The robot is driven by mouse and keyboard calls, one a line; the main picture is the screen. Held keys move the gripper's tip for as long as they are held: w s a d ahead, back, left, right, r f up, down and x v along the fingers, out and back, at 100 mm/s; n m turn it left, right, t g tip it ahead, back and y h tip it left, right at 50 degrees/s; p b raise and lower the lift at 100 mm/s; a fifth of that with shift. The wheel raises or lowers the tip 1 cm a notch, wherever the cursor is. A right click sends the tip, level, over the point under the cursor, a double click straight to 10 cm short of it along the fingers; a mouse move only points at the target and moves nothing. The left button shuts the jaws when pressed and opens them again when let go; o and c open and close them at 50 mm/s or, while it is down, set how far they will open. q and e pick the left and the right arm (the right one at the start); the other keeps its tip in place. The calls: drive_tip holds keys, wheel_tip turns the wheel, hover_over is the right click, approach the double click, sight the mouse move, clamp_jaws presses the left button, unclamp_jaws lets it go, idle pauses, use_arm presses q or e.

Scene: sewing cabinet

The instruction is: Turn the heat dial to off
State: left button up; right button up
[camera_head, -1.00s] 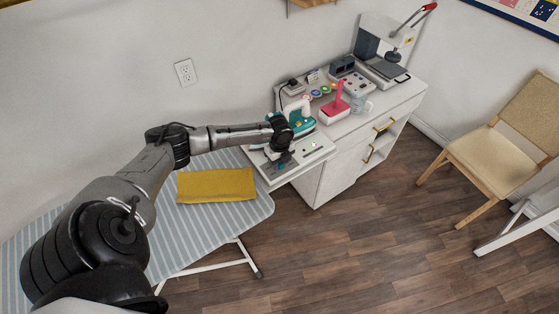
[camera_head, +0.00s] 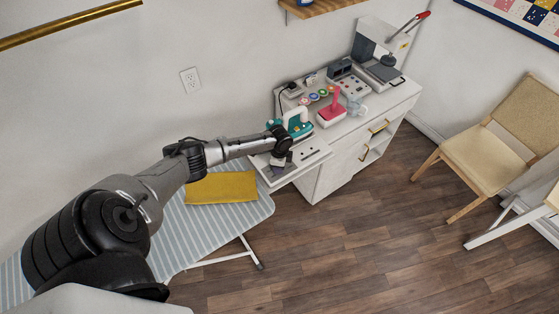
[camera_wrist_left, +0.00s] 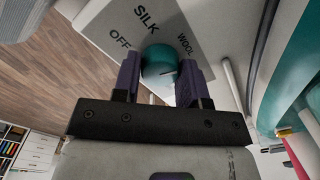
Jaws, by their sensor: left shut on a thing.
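The heat dial (camera_wrist_left: 157,62) is a round teal knob in the left wrist view, with a short light mark near its lower right. It sits on a grey label plate (camera_wrist_left: 112,22) printed OFF, SILK and WOOL. My left gripper (camera_wrist_left: 163,80) is shut on the dial, with one purple finger on each side of it. In the head view my left gripper (camera_head: 279,160) is at the front left of the white cabinet, and it hides the dial. Which word the mark points to is unclear. My right gripper is in neither current view.
A teal-and-white iron (camera_head: 298,124) stands just behind my left gripper. A pink-handled item (camera_head: 331,114), coloured spools and a press (camera_head: 384,68) stand on the cabinet. A yellow cloth (camera_head: 221,187) lies on the striped ironing board (camera_head: 216,236). A chair (camera_head: 487,157) stands at right.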

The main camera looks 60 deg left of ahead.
use_arm(q)
drive_tip(key=n+p, duration=0.2)
drive_tip(key=n, duration=0.1)
drive_tip(key=shift+r, duration=0.2)
drive_tip(key=n+p, duration=0.2)
drive_tip(key=n, duration=0.1)
drive_tip(key=shift+n, duration=0.3)
drive_tip(key=n+p, duration=0.2)
drive_tip(key=n, duration=0.1)
drive_tip(key=shift+n, duration=0.3)
drive_tip(key=n+p, duration=0.1)
drive_tip(key=n, duration=0.2)
drive_tip(key=shift+n+p, duration=0.3)
drive_tip(key=shift+p, duration=0.05)
drive_tip(key=n+p, duration=0.1)
drive_tip(key=n, duration=0.2)
drive_tip(key=shift+f+n, duration=0.1)
drive_tip(key=shift+n, duration=0.2)
drive_tip(key=n+p, duration=0.1)
drive_tip(key=n, duration=0.2)
drive_tip(key=shift+n, duration=0.3)
drive_tip(key=n, duration=0.5)
drive_tip(key=shift+p, duration=0.3)
drive_tip(key=shift+n, duration=0.7)
drive_tip(key=shift+f, duration=0.1)
